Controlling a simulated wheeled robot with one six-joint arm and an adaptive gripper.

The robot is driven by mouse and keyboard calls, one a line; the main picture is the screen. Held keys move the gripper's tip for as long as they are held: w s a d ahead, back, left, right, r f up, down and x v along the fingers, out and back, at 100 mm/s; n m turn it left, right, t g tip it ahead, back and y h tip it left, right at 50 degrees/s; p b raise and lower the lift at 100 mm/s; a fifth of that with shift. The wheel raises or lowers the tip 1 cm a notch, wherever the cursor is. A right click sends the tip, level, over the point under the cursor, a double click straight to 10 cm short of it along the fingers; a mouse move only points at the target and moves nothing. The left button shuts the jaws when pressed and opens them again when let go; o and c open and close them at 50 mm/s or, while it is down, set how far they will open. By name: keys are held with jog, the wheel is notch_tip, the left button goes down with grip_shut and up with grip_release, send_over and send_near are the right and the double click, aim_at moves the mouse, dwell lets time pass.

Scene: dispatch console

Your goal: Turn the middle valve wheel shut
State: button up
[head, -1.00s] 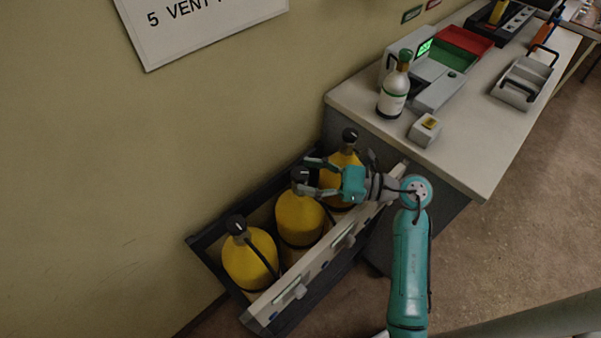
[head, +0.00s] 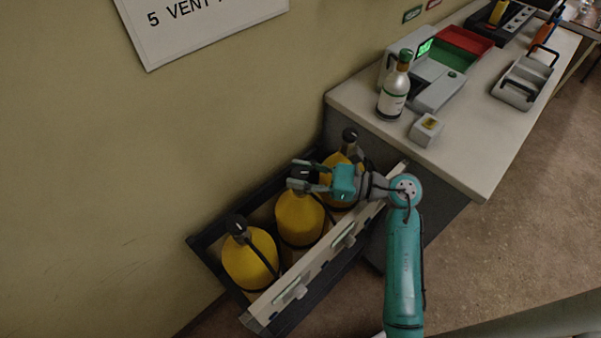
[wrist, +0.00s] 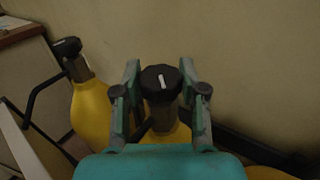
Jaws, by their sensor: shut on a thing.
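The middle valve wheel (wrist: 160,83) is a black knob with a white mark, on top of the middle yellow cylinder (head: 299,220). In the wrist view the white mark points nearly straight up, leaning slightly left. My gripper (head: 300,176) reaches in from the right, and its two fingers stand on either side of the wheel. In the wrist view my gripper (wrist: 161,90) is shut on the wheel. In the head view the fingers partly hide the wheel.
Yellow cylinders with black wheels stand on both sides, one at front left (head: 250,262) and one behind my gripper (head: 340,192). A rack rail (head: 320,262) runs along their front. A bottle (head: 393,92) and a small box (head: 426,130) stand on the counter (head: 470,160).

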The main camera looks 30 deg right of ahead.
jog(key=shift+t, duration=0.3)
jog(key=m+t+h, duration=0.4)
jog(key=h, duration=0.1)
jog(key=shift+s+a+m, duration=0.1)
jog(key=shift+a+m, duration=0.05)
jog(key=shift+m, duration=0.15)
jog(key=shift+m+t+h, duration=0.9)
jog(key=shift+m+h, duration=0.6)
jog(key=shift+h, duration=0.9)
jog(key=shift+m+t+h, duration=0.3)
jog(key=shift+m+h, duration=0.5)
jog(key=shift+h, duration=0.5)
jog(key=o, duration=1.2)
jog(key=shift+c, duration=0.2)
jog(key=s+d, duration=0.1)
jog(key=s, duration=1)
jog(key=shift+s+d, duration=0.25)
jog(key=shift+s, duration=0.15)
